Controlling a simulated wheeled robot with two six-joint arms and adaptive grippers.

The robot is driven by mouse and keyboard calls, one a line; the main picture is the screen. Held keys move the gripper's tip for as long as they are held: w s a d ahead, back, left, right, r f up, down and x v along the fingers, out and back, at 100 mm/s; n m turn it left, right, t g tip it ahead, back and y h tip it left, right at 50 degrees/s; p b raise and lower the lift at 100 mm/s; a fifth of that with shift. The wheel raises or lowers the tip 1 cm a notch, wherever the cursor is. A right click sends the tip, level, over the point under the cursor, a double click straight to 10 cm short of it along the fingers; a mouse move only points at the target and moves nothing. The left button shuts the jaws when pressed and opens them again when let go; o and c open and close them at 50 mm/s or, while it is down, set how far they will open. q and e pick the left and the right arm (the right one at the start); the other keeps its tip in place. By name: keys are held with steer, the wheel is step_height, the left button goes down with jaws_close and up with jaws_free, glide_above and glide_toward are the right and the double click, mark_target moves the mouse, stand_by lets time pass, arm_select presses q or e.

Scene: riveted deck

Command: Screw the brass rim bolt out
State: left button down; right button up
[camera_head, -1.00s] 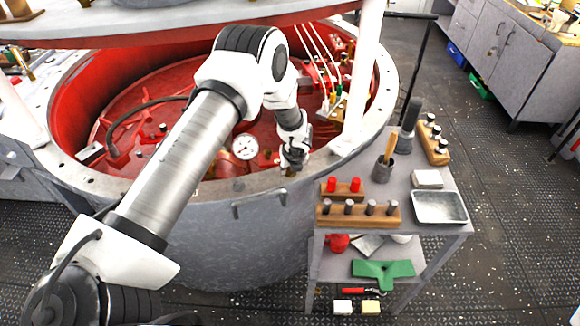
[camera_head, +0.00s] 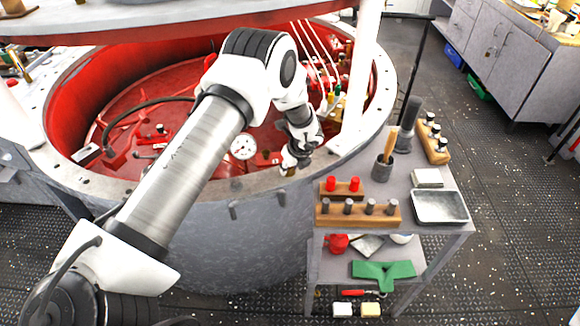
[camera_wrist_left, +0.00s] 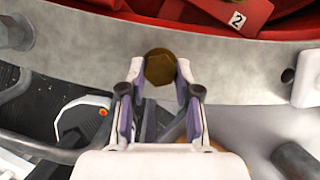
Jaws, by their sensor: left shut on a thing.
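The brass rim bolt (camera_wrist_left: 160,67) shows its dark gold head at the pale rim of the vessel (camera_wrist_left: 85,45) in the left wrist view. My left gripper (camera_wrist_left: 161,78) has its two fingers on either side of the head and is shut on it. In the head view my left gripper (camera_head: 290,167) is at the near right part of the rim, and the bolt is mostly hidden there. I cannot tell how far the bolt stands out of its hole. My right gripper is not in view.
The open vessel has a red interior (camera_head: 190,85) with a gauge (camera_head: 243,146) and a white post (camera_head: 360,75). A grey cart (camera_head: 405,185) with wooden bolt racks (camera_head: 357,215) and a metal tray (camera_head: 440,207) stands close on the right.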

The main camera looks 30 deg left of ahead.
arm_select(q)
steer(key=shift+s+f, duration=0.1)
steer(key=c, duration=0.8)
jaws_free()
steer(key=shift+a, duration=0.1)
steer(key=v, duration=1.1)
steer(key=shift+r, duration=0.45)
